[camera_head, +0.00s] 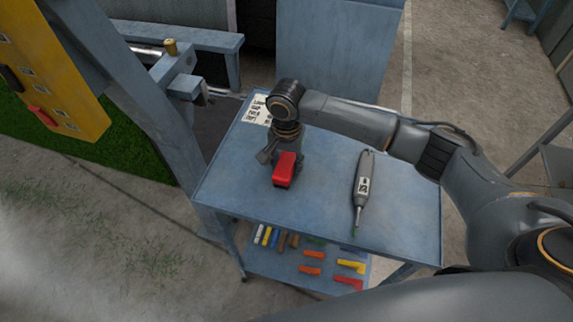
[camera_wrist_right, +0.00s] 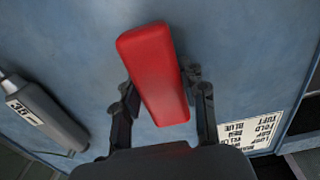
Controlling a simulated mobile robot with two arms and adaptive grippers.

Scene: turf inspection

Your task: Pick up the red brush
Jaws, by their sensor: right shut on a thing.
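The red brush (camera_head: 284,170) is a block-shaped red piece at the upper middle of the blue table (camera_head: 232,185). My right gripper (camera_head: 285,156) reaches over the table from the right and is shut on the brush. In the right wrist view the brush (camera_wrist_right: 150,62) lies between the two dark fingers of my right gripper (camera_wrist_right: 162,100), with its wider end beyond the fingertips. Its underside is hidden, and I cannot tell whether it touches the table top. My left gripper is not in view.
A grey pen-like tool (camera_head: 364,185) lies on the table right of the brush. A printed card (camera_head: 257,110) lies at the table's far left corner. A lower shelf (camera_head: 270,265) holds several coloured pieces. A blue metal frame and yellow panel (camera_head: 50,75) stand at left.

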